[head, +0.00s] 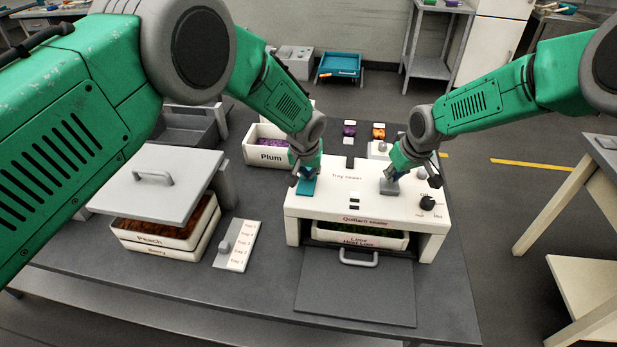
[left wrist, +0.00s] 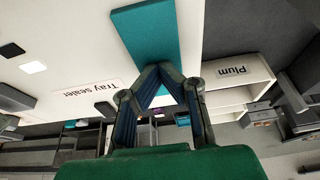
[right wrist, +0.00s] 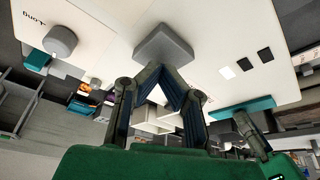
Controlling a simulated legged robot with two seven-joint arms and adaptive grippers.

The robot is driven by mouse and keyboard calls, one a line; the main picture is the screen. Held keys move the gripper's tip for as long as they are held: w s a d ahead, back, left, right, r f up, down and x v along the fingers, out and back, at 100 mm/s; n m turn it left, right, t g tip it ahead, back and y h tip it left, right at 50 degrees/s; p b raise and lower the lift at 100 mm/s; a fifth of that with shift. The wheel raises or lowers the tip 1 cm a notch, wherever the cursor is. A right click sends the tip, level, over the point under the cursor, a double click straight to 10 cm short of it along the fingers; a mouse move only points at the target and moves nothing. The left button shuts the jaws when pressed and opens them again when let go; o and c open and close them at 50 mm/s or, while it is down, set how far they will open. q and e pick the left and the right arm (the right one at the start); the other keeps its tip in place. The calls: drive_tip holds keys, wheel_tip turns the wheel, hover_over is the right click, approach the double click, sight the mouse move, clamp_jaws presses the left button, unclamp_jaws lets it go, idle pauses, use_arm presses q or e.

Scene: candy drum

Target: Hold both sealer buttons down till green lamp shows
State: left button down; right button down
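The white tray sealer (head: 330,205) stands on the dark table. Its teal button pad (head: 306,188) is on the left of the top and its grey pad (head: 390,187) on the right. My left gripper (head: 306,174) is shut and empty, its tips at the teal pad, also in the left wrist view (left wrist: 160,66). My right gripper (head: 391,174) is shut and empty, its tips at the grey pad, also in the right wrist view (right wrist: 163,66). I cannot tell how far either pad is pressed. Between them, one small square (right wrist: 226,73) is white and two are dark; none looks green.
A tray labelled Lime (head: 362,241) sits in the sealer's opening, above a dark flap (head: 355,290) with a handle. A Peach tray (head: 150,240) under a grey lid (head: 165,185) is at the left. A Plum bin (head: 265,157) stands behind. A knob (head: 430,201) is at the sealer's right.

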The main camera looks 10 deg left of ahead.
sight(391, 185)
drive_tip(key=shift+s+f, duration=0.1)
drive_tip(key=shift+f, duration=1)
idle(1.2)
drive_tip(key=shift+r, duration=0.15)
idle(1.8)
drive_tip(key=shift+r, duration=3.95)
